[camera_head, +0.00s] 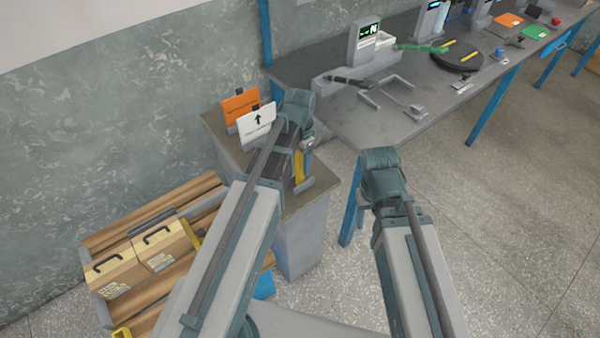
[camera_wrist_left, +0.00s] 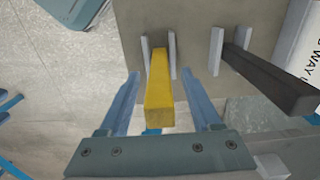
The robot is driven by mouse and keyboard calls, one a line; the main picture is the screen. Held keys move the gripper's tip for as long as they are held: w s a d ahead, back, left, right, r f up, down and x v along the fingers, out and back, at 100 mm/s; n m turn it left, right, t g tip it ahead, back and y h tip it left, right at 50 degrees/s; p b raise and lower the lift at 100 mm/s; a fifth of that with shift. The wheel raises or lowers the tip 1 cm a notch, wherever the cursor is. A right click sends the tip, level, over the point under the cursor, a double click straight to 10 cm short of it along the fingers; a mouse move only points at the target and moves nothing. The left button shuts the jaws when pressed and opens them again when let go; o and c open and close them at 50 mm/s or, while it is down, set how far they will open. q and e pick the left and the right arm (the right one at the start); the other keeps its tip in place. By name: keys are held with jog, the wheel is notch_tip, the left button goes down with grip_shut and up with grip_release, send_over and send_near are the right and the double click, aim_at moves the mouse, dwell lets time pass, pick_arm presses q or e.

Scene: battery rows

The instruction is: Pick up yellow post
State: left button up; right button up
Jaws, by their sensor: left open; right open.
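The yellow post (camera_wrist_left: 159,92) is a square bar that stands in a slot between two grey holder plates on a small pedestal. My left gripper (camera_wrist_left: 165,105) is open, with one finger on each side of the post and clear space between post and fingers. In the head view the yellow post (camera_head: 299,167) shows beside my left gripper (camera_head: 305,165), partly hidden by the wrist. My right gripper (camera_head: 366,202) hangs beside the long table, mostly hidden behind its own wrist.
A dark post (camera_wrist_left: 268,78) stands in a neighbouring holder, right of the yellow one in the wrist view. Orange (camera_head: 240,104) and white arrow (camera_head: 256,124) signs stand at the pedestal's back. The long grey table (camera_head: 345,125) lies right, and a wooden pallet (camera_head: 205,190) with cases lies left.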

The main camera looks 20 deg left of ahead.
pick_arm(q)
jog(key=shift+r, duration=0.1)
jog(key=shift+c, duration=0.2)
grip_shut()
jog(key=shift+r, duration=0.1)
